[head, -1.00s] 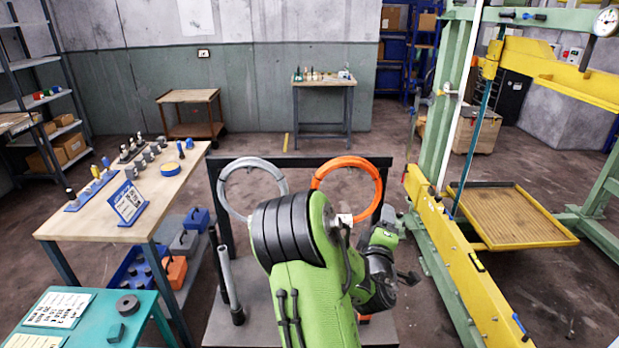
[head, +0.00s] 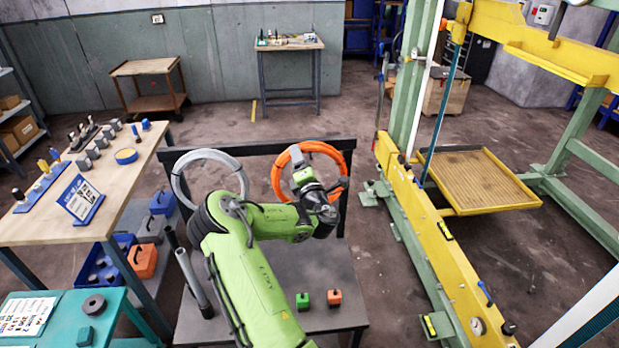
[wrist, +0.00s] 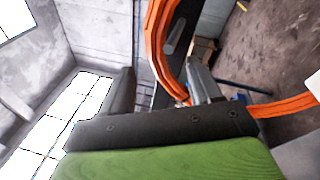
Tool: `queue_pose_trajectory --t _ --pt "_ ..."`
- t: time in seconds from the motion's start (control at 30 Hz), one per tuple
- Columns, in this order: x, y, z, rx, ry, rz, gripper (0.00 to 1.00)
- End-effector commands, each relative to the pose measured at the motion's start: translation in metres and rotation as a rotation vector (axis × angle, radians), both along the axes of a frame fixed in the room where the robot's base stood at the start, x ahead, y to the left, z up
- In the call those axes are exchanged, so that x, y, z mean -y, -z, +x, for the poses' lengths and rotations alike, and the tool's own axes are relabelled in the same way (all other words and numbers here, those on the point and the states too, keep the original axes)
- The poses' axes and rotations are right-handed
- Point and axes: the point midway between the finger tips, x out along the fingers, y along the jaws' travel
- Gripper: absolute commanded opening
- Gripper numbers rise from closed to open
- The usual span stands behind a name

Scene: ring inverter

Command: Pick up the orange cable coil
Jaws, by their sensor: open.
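The orange cable coil (head: 278,176) hangs upright as a ring at the right of the dark rack, and my arm's end covers its lower right part. My gripper (head: 338,187) is at the coil's right side in the head view. In the wrist view, the open fingers of my gripper (wrist: 163,88) stand apart, and the orange coil (wrist: 153,45) passes through the space between them. The coil curves down and continues behind the right finger. I cannot tell whether either finger touches it.
A grey coil (head: 178,183) hangs left of the orange one on the rack (head: 255,148). Grey tubes (head: 192,280) stand at left. A yellow-green press frame (head: 425,215) stands at right.

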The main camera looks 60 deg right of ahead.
Motion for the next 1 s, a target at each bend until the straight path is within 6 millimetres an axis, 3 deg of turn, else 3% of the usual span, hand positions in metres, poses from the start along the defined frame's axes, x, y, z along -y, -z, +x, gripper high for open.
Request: queue_pose_trajectory --t 0.2,0.47,0.9,1.0 --pt "0.025 -0.005 0.029 -0.001 -0.002 -0.003 0.63" --pt "0.029 -0.004 0.034 0.000 0.000 0.000 0.63" --pt "0.029 -0.003 0.033 0.000 0.000 0.000 0.00" --pt "0.029 -0.003 0.033 0.000 0.000 0.000 0.00"
